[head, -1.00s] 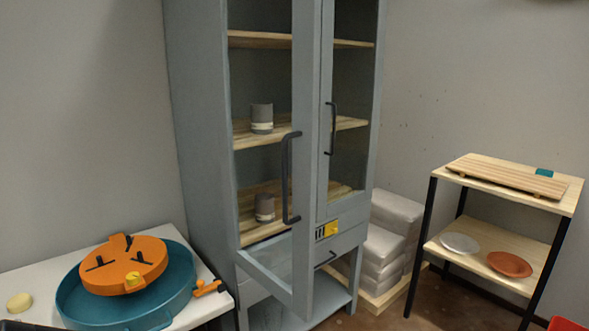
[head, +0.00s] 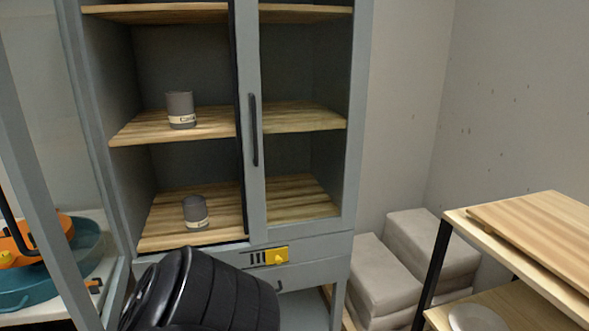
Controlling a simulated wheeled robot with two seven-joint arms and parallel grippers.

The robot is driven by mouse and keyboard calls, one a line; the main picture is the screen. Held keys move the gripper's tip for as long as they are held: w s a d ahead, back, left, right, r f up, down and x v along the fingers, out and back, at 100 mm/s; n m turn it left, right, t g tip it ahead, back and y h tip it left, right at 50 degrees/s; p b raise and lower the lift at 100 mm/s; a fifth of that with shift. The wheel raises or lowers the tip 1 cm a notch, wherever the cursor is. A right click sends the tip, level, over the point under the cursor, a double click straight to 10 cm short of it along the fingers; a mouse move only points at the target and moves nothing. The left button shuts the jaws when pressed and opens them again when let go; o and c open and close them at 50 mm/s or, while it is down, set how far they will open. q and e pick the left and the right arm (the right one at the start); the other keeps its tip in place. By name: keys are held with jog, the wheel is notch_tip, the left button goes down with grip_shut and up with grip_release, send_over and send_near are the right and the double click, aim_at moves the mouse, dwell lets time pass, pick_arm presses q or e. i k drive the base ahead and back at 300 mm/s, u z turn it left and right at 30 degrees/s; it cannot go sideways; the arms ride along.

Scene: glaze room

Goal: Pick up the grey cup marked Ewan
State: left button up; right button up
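Two grey cups stand upright in the open left side of the grey cabinet (head: 354,150). The upper cup (head: 180,104) is on the middle wooden shelf (head: 145,128). The lower cup (head: 194,208) is on the shelf below (head: 160,222). Each has a pale band with dark marks near its base, too small to read, so I cannot tell which says Ewan. A black link of my own arm is at the bottom, in front of the cabinet's lower part. Neither gripper shows.
The left cabinet door (head: 45,200) stands wide open at the left edge; the right door (head: 252,200) is shut. A side table (head: 520,220) and wrapped blocks (head: 385,270) are on the right. An orange item (head: 30,240) and teal basin (head: 90,240) are behind the open door.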

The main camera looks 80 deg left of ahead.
aim_at(194, 207)
jog(key=i, duration=0.85)
jog(key=u, duration=3.6)
